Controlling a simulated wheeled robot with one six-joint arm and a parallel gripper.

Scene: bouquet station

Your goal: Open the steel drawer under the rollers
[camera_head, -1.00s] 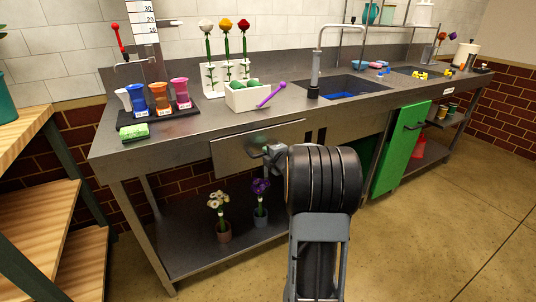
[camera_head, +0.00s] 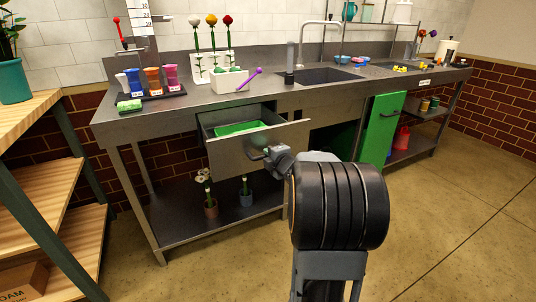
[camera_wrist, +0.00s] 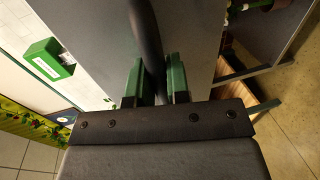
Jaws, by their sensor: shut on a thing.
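The steel drawer (camera_head: 225,153) under the counter is pulled out, and its inside shows from above. A green tray (camera_head: 238,128) lies in it. My gripper (camera_head: 266,154) is at the drawer's front panel. In the wrist view, the green-tipped fingers of my gripper (camera_wrist: 155,82) are closed on both sides of the dark bar handle (camera_wrist: 147,35). In the head view the handle is mostly hidden by my gripper. I cannot make out any rollers.
The steel counter (camera_head: 160,121) above holds colored cups, a white box and flowers. On the lower shelf (camera_head: 172,232), potted flowers stand below the drawer. A green door (camera_head: 381,130) stands open to the right. A wooden shelf unit (camera_head: 35,207) is at left. The floor in front is clear.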

